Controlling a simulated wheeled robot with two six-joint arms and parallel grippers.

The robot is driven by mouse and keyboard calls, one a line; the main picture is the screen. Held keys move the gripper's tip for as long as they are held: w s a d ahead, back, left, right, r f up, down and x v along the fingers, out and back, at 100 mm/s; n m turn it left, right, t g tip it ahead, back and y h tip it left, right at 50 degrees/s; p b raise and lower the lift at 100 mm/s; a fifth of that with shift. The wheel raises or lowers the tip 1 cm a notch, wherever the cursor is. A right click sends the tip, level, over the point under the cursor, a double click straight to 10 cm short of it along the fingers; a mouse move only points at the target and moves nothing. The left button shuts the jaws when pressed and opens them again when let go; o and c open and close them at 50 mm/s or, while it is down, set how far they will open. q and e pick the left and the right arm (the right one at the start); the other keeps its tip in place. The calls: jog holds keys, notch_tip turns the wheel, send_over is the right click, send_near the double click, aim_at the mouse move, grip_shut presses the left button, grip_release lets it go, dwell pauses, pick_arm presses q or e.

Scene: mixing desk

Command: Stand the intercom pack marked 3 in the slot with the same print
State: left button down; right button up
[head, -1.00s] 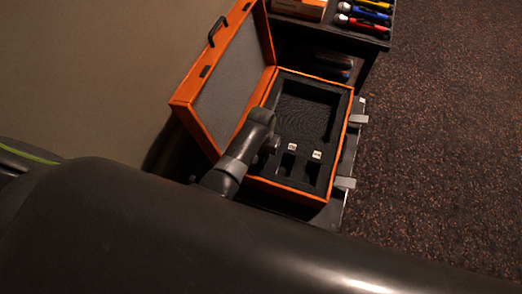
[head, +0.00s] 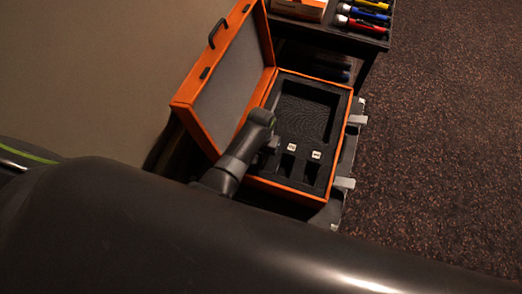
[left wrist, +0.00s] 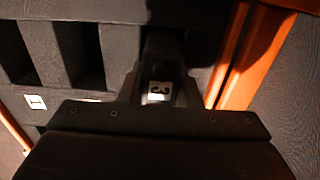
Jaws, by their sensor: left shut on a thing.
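An orange case (head: 185,125) stands open, its dark foam insert (head: 333,107) holding a row of narrow slots. In the head view my left gripper (head: 272,147) is over the near left part of the foam, covering the left end of the row. In the left wrist view my left gripper (left wrist: 162,80) is shut on a dark intercom pack (left wrist: 163,46), at the slot beside the case wall. A white label with a 3-like print (left wrist: 159,91) shows between the fingers. I cannot tell whether it is on the pack or the foam, or how deep the pack sits.
Two slots, the middle one (head: 287,166) and the right one (head: 311,171), look empty, with small white labels behind them. A large recess (head: 306,107) lies farther back. The raised lid (head: 232,75) stands close left of my arm. A dark shelf (head: 340,38) holds colored items behind.

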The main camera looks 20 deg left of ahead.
pick_arm(q)
jog(key=shift+f, duration=0.25)
dwell(0.7)
jog(key=shift+s+f+b, duration=0.35)
jog(key=shift+s+f, duration=0.05)
jog(key=shift+f, duration=0.05)
dwell(0.4)
jog(key=c, duration=1.1)
grip_release()
jog(key=shift+o, duration=0.7)
jog(key=r+p, duration=0.2)
jog(key=p, duration=0.1)
jog(key=r+p, duration=0.6)
jog(key=shift+w+r, duration=0.25)
jog(key=shift+w, duration=0.1)
notch_tip(320, 180, up, 10)
jog(key=shift+s+p, duration=0.15)
jog(key=shift+p, duration=0.3)
jog(key=shift+f, duration=0.15)
